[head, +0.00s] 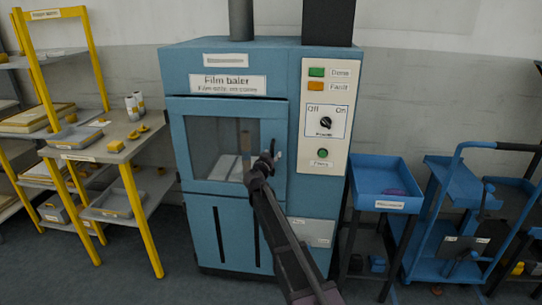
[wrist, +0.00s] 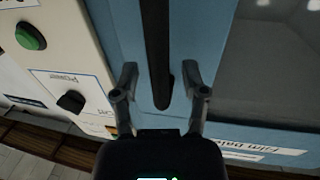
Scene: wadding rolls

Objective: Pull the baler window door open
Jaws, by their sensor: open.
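The blue film baler (head: 228,82) stands against the wall. Its window door (head: 180,150) looks shut, with pale material visible behind the glass. My gripper (head: 268,158) is at the right edge of the door and covers much of the handle in the head view. In the wrist view, a long dark bar handle (wrist: 155,45) runs down between the two fingers of my gripper (wrist: 163,90). The fingers are open, one on each side of the bar, with visible gaps. I cannot tell how deep the bar sits between them.
The control panel (head: 325,115), with a power knob and buttons, is right of the door. A yellow-framed shelf (head: 130,185) stands to the left. A blue tray stand (head: 385,180) and a blue cart (head: 450,190) stand to the right. Floor shows in front.

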